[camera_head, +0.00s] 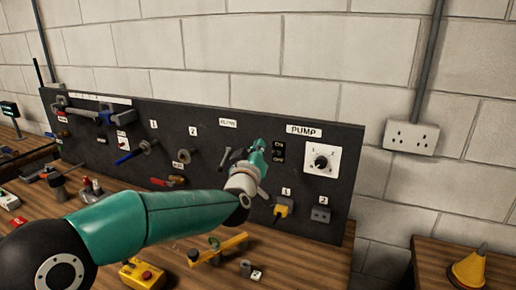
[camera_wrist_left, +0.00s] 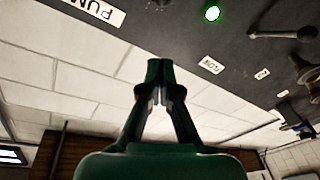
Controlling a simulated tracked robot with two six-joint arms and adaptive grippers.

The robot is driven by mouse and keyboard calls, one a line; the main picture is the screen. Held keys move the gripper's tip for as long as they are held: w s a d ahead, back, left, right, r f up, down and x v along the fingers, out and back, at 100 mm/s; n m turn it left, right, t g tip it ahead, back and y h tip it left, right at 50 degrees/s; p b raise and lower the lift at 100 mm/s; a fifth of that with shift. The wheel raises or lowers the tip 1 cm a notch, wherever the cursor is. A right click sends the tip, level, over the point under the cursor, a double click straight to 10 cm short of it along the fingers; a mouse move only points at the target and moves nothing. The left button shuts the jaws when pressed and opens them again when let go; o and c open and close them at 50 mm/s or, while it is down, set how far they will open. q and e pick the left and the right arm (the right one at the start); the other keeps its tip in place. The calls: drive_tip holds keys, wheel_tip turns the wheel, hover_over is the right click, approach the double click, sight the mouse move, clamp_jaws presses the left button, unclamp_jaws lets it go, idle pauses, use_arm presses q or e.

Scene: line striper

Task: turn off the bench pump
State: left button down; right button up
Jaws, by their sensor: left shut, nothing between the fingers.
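The PUMP label (camera_head: 304,130) is on the dark upright panel (camera_head: 345,205); part of it shows in the wrist view (camera_wrist_left: 93,8). Below it are a black ON/OFF switch (camera_head: 279,152) and a white plate with a black dial (camera_head: 321,162). The switch's position is too small to tell. My left gripper (camera_head: 258,148) is in front of the panel just left of the switch; I cannot tell whether it touches. Its fingers are together and empty in the wrist view (camera_wrist_left: 160,68). A green lamp (camera_wrist_left: 212,13) is lit there. My right gripper is not in view.
A grey lever (camera_head: 227,158) stands left of the gripper under the FLOW label (camera_head: 228,122). A yellow plug (camera_head: 281,211) and a grey socket (camera_head: 320,214) are below. A yellow box with a red button (camera_head: 141,274) and a yellow-handled tool (camera_head: 218,249) lie on the wooden bench (camera_head: 300,264).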

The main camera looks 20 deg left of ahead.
sight(276, 153)
use_arm(q)
drive_tip(key=w+p, duration=0.1)
drive_tip(key=w, duration=0.1)
drive_tip(key=w+p, duration=0.2)
drive_tip(key=w+a+r+p, duration=0.1)
drive_tip(key=w, duration=0.1)
drive_tip(key=shift+w+p, duration=0.3)
drive_tip(key=shift+w, duration=0.1)
drive_tip(key=f, duration=0.1)
drive_tip(key=d+f+b, duration=0.1)
drive_tip(key=s+f+b, duration=0.1)
drive_tip(key=shift+d, duration=0.25)
drive_tip(key=shift+s+d+f, duration=0.1)
drive_tip(key=shift+d+f, duration=0.25)
drive_tip(key=shift+f, duration=0.1)
drive_tip(key=shift+a, duration=0.1)
